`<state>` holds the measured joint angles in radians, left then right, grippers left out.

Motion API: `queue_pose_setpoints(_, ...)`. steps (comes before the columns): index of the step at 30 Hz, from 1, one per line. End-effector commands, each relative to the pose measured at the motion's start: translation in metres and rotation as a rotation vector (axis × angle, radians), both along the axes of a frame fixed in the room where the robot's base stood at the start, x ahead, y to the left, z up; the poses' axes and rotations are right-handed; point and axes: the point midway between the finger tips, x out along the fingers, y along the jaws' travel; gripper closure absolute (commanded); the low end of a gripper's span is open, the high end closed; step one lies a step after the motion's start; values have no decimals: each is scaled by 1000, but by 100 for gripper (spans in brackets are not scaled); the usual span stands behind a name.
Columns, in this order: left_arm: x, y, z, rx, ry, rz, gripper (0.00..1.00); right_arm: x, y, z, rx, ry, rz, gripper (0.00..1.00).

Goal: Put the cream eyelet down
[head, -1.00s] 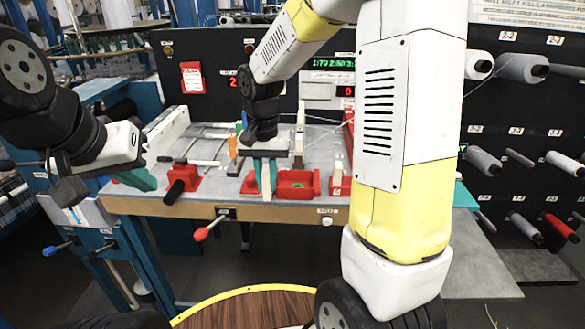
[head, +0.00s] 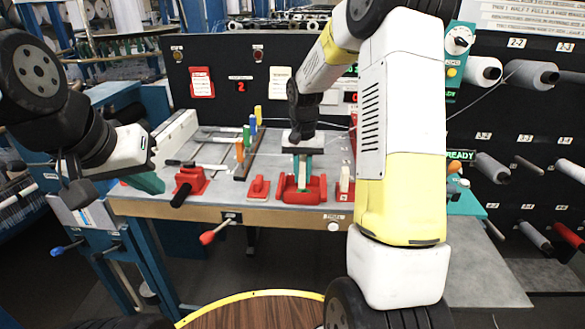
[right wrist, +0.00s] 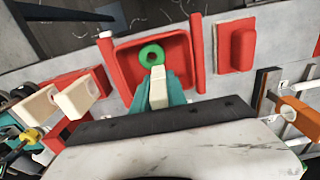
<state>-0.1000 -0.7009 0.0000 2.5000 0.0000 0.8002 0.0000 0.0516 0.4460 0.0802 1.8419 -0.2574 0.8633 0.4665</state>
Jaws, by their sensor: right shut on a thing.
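My right gripper (head: 302,164) points down over a small red tray (head: 322,190) on the table. Its teal fingers are shut on the cream eyelet (right wrist: 158,88), a pale block with a narrower far end. In the right wrist view, the red tray (right wrist: 183,50) lies beneath, with a green ring (right wrist: 151,54) in it just beyond the eyelet's tip. I cannot tell whether the eyelet touches the tray. My left gripper (head: 150,150) is off to the left, away from the tray; its fingers are not clear.
A red block (head: 258,188) sits left of the tray. A red stand with a cream piece (head: 345,178) is close on its right. Orange, green, blue and yellow pieces (head: 246,135) stand in a row behind left. A red clamp (head: 190,181) is near the front edge.

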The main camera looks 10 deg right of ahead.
Motion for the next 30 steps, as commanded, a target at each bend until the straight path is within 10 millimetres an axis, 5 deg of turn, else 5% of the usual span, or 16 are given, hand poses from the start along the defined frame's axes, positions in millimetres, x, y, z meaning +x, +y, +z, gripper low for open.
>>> queue_pose_setpoints(4,0,0,0,0,1,0,100,-6,-1,-8,-1,20,-1,100)
queue_pose_setpoints(5,0,0,0,0,1,0,100,-6,-1,-9,-1,20,-2,81)
queue_pose_setpoints(8,0,0,0,0,1,0,100,-5,-1,-8,0,18,-2,61)
queue_pose_setpoints(20,0,0,0,0,1,0,100,-3,0,0,0,10,-1,61)
queue_pose_setpoints(30,0,0,0,0,1,0,100,-2,0,65,0,6,-2,61)
